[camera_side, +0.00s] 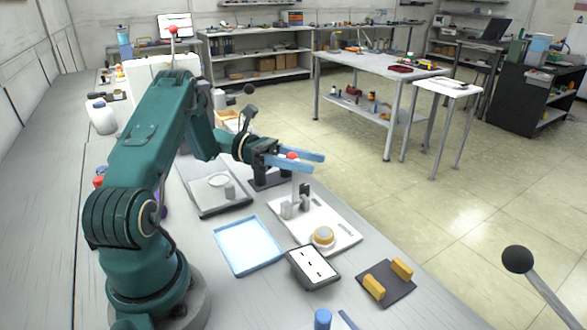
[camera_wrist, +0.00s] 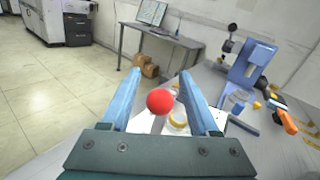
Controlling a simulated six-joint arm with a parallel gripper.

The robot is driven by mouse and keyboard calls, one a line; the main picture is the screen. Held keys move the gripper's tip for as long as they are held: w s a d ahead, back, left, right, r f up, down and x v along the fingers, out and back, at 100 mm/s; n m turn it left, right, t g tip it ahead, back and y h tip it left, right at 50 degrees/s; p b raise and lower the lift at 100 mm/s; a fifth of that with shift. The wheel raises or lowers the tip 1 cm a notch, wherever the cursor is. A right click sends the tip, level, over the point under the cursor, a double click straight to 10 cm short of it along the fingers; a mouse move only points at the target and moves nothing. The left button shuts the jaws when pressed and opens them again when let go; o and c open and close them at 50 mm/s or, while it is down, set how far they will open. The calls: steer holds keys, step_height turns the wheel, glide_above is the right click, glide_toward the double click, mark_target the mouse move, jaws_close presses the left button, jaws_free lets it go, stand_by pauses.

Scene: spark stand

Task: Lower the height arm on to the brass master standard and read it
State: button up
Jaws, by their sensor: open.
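My gripper (camera_side: 315,163) is open, with its two blue fingers reaching over the white base plate. A red ball knob (camera_side: 292,155) on a thin upright post sits between the fingers; it may be the height arm's handle. The wrist view shows this red knob (camera_wrist: 160,101) between my gripper's fingers (camera_wrist: 160,74), with gaps at both sides. A round brass-coloured piece (camera_side: 323,236), perhaps the master standard, sits on the white plate (camera_side: 344,239) below and in front of the gripper. I cannot make out any reading.
Grey blocks (camera_side: 297,206) stand on the white plate under the knob. A blue tray (camera_side: 247,246), a dark-framed panel (camera_side: 314,266) and a dark plate with yellow blocks (camera_side: 386,282) lie nearby. A grey tray (camera_side: 214,204) lies behind. The bench edge is close at the right.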

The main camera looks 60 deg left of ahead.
steer(key=shift+c, duration=0.4)
jaws_close()
steer(key=shift+w, duration=0.1)
stand_by(1.0)
